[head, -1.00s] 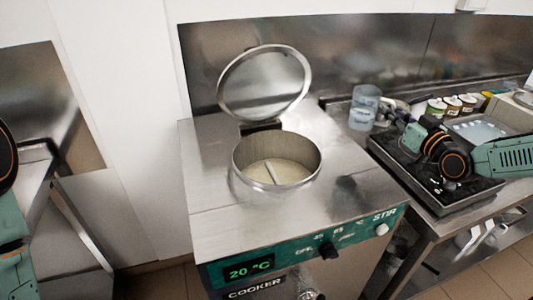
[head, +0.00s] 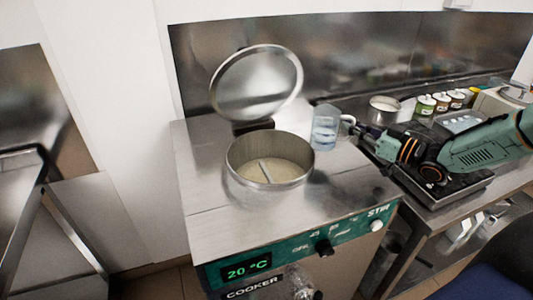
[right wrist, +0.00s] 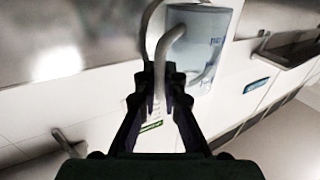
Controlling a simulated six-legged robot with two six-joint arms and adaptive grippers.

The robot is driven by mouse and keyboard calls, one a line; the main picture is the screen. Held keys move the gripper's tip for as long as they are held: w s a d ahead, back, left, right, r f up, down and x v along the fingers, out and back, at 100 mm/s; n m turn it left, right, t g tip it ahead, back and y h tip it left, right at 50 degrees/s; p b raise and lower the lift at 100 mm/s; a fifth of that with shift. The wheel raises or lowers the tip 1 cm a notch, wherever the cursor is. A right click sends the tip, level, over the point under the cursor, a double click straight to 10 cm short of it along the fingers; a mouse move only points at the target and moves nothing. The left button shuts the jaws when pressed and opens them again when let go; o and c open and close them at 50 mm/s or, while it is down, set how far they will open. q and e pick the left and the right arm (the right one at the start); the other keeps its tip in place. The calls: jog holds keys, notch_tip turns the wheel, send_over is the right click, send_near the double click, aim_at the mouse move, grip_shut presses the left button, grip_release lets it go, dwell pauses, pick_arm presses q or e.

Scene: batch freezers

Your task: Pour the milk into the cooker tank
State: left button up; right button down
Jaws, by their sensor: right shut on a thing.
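The cooker tank (head: 234,172) is a round metal opening in the top of the cooker, with its round lid (head: 257,84) raised behind it. A pale cream layer (head: 282,172) and a bar show inside. My right gripper (head: 354,130) is shut on the handle of a clear bluish jug (head: 325,128). The jug looks upright, just right of the tank and apart from its rim. My left gripper is out of view.
The cooker's front panel (head: 300,255) reads 20 °C and has knobs. On the right, a counter holds a dark scale-like slab (head: 455,192), a metal pot (head: 384,106) and several small labelled jars (head: 425,104). A metal frame (head: 70,220) stands at the left.

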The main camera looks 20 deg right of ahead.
jog(key=shift+d+f, duration=0.1)
jog(key=shift+d, duration=0.15)
jog(key=shift+w+a, duration=0.1)
jog(key=shift+a, duration=0.2)
